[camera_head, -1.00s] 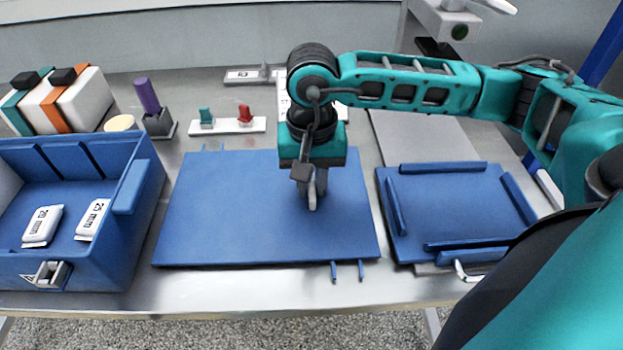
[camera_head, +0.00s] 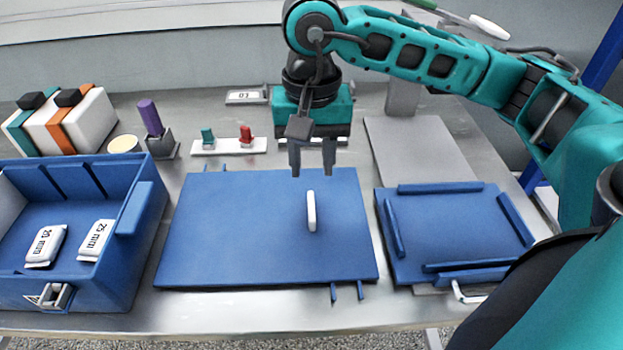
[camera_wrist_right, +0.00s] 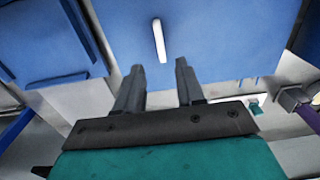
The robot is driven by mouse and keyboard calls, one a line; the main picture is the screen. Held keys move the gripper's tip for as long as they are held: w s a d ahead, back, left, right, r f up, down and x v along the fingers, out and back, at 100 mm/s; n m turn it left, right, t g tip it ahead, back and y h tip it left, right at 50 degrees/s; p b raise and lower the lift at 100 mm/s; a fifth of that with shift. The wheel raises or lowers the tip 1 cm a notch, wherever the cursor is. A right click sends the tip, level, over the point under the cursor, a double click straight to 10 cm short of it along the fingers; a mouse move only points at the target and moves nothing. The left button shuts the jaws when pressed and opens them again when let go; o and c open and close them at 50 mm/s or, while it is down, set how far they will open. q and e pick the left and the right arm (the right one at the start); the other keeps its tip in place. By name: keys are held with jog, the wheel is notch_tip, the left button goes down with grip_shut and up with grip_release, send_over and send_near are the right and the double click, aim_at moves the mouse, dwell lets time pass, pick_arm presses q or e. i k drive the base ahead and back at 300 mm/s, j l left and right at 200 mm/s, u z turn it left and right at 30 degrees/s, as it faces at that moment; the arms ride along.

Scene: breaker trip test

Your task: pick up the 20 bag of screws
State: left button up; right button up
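The 20 mm bag of screws (camera_head: 46,246) is a white labelled packet in the blue bin (camera_head: 139,211) at the left. A 25 mm bag (camera_head: 96,240) lies to its right in the same bin. My right gripper (camera_head: 312,170) is open and empty above the back part of the blue mat, well to the right of the bin. It also shows open in the right wrist view (camera_wrist_right: 160,70). A small white bar (camera_head: 311,211) stands or lies on the mat in front of it, apart from the fingers. My left gripper is not in view.
The flat blue mat (camera_head: 230,235) fills the table's middle. A blue tray with raised strips (camera_head: 450,232) is at right. Behind are a white strip with teal and red switches (camera_head: 228,147), a purple-handled tool (camera_head: 150,118) and white, teal and orange blocks (camera_head: 75,125).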

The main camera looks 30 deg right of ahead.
aim_at(44, 251)
jog(key=k, duration=1)
